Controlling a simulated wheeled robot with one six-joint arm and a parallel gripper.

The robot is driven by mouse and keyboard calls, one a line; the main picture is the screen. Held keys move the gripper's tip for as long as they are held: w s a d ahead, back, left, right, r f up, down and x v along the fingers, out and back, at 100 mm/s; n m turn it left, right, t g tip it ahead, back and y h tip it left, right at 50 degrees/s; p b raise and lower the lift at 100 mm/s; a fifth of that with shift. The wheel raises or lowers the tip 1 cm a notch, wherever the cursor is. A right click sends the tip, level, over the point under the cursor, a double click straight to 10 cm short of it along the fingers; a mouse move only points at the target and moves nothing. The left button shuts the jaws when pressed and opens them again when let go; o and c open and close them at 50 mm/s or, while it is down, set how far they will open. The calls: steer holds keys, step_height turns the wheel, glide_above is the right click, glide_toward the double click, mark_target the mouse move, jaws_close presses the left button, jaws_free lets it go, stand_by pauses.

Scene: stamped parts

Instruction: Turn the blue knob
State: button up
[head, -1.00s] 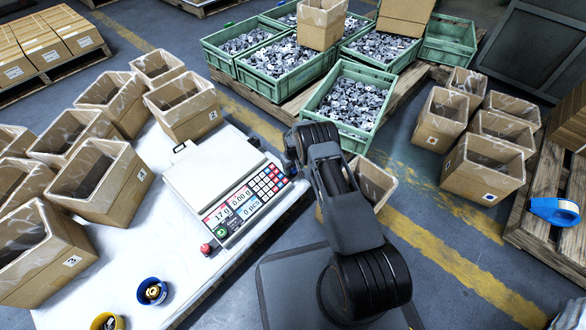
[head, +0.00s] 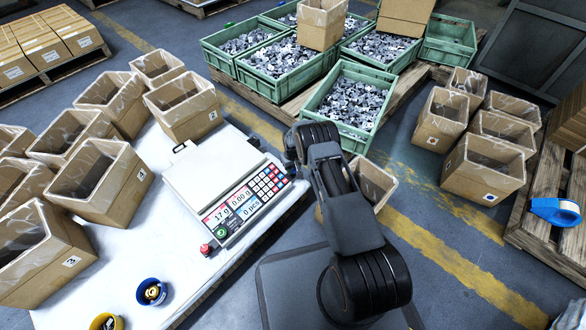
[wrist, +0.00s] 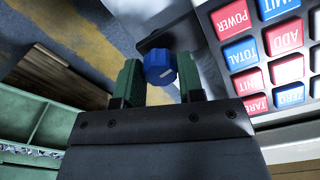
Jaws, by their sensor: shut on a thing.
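The blue knob (wrist: 159,68) shows in the wrist view, in front of a dark bracket beside the scale's keypad. It has a small white mark on its face. My gripper (wrist: 160,81) has one green-padded finger on each side of the knob and is shut on it. In the head view my dark arm reaches down at the right side of the weighing scale (head: 215,173), and the knob and the gripper's fingertips are hidden there.
A red button (head: 206,249) stands at the scale's front left corner. Several open cartons (head: 102,190) crowd the white table's left side. Green crates of metal parts (head: 347,105) stand behind my arm. A carton (head: 385,192) is close to my arm's right.

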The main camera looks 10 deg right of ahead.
steer(key=m+b, duration=0.2)
steer(key=m, duration=0.4)
steer(key=shift+b, duration=0.35)
steer(key=m, duration=0.5)
steer(key=shift+b, duration=0.3)
steer(key=m, duration=0.6)
steer(key=shift+w+d+r+m, duration=0.1)
steer(key=shift+m, duration=0.2)
steer(key=m, duration=0.5)
steer(key=shift+m, duration=0.4)
steer(key=o, duration=0.7)
steer(key=shift+d, duration=0.15)
steer(key=shift+o, duration=1.1)
steer(key=shift+a, duration=0.25)
step_height(320, 180, up, 14)
steer(key=p, duration=0.6)
